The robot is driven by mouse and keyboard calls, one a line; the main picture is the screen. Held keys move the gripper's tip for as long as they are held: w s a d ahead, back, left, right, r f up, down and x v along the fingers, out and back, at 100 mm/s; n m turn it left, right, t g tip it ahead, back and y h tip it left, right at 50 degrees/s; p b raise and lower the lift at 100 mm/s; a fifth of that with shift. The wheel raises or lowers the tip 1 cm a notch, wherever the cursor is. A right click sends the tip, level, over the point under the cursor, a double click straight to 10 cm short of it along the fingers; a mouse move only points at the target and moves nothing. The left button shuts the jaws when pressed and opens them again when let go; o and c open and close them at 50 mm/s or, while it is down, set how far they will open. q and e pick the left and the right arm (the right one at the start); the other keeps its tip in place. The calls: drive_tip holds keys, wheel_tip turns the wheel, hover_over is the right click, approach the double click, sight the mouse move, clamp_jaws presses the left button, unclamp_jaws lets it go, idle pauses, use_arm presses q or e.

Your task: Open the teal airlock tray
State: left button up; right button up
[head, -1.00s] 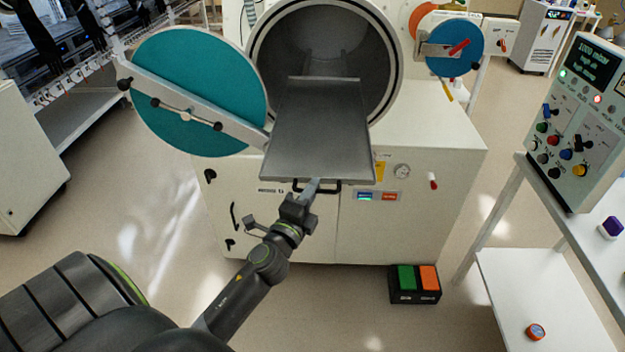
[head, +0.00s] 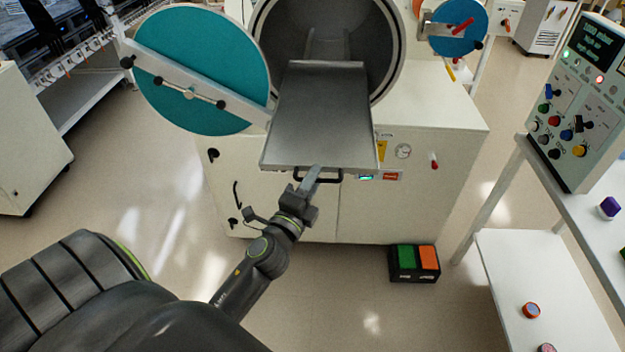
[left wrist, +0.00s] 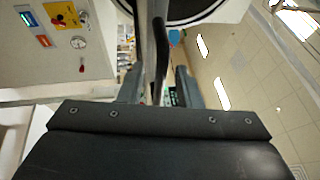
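The teal airlock door (head: 205,75) stands swung open to the left of the round chamber mouth (head: 385,45). Its metal tray (head: 318,115) sticks out of the mouth toward me, with bare rails (head: 328,42) showing behind it inside. A black bar handle (head: 332,180) is on the tray's front edge. My left gripper (head: 314,176) is at this handle, its fingers on either side of it. The left wrist view shows the handle (left wrist: 167,60) between the two fingers; their contact is partly hidden. My right gripper is out of view.
A blue round door (head: 458,28) is on the right. A pedal box (head: 414,264) with green and orange pads stands on the floor below. A control panel (head: 575,115) and a white side table (head: 540,270) stand at the right. The floor before the cabinet is open.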

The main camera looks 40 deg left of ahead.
use_arm(q)
drive_tip(key=b+v, duration=0.7)
drive_tip(key=v, duration=1)
drive_tip(key=shift+s, duration=0.2)
drive_tip(key=shift+f, duration=0.1)
